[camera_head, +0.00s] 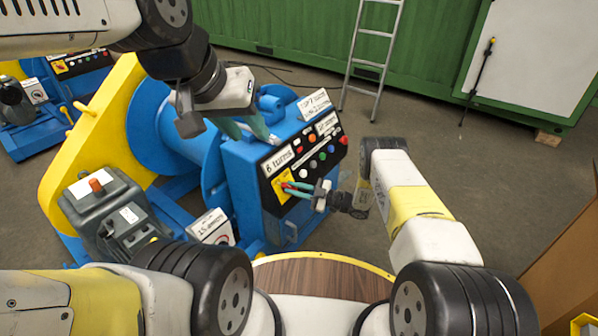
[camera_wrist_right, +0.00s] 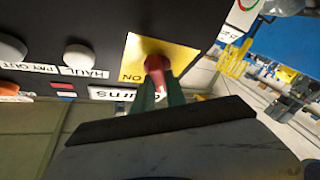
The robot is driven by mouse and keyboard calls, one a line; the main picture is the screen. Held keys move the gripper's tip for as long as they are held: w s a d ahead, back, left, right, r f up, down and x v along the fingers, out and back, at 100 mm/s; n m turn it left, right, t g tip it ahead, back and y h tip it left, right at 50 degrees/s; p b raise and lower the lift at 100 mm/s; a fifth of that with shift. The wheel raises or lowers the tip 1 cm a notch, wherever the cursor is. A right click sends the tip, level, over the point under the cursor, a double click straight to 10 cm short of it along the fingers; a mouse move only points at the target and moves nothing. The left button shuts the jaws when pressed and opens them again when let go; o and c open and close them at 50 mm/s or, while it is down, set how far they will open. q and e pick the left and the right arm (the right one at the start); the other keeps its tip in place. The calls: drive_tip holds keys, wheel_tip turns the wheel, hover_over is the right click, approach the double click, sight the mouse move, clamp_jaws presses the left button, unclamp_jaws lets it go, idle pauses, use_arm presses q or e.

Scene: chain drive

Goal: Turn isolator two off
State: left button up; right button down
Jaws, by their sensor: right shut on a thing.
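A red isolator handle (camera_wrist_right: 157,66) sits on a yellow plate (camera_wrist_right: 187,53) marked ON, on the black control panel of a blue winch. The plate also shows in the head view (camera_head: 277,182), at the panel's lower left. My right gripper (camera_head: 290,187) is shut on the red handle. The right wrist view shows its green fingers (camera_wrist_right: 158,88) on either side of the handle's end. My left gripper (camera_head: 258,132) is open and empty above the winch cabinet, near its drum. I cannot read an isolator number here.
Several buttons and white labels (camera_head: 278,160) line the panel. A grey motor (camera_head: 112,215) and yellow chain guard (camera_head: 85,135) stand at the left. A second blue machine (camera_head: 85,85) is behind. A ladder (camera_head: 373,60) leans on the green container (camera_head: 270,25). Floor right of the winch is clear.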

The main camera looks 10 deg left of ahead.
drive_tip(key=shift+n+g, duration=0.9)
drive_tip(key=shift+n, duration=0.5)
drive_tip(key=shift+h, duration=0.3)
drive_tip(key=c, duration=1.4)
unclamp_jaws()
drive_tip(key=shift+o, duration=0.2)
drive_tip(key=shift+d, duration=0.1)
drive_tip(key=d, duration=0.7)
drive_tip(key=shift+s+d, duration=0.3)
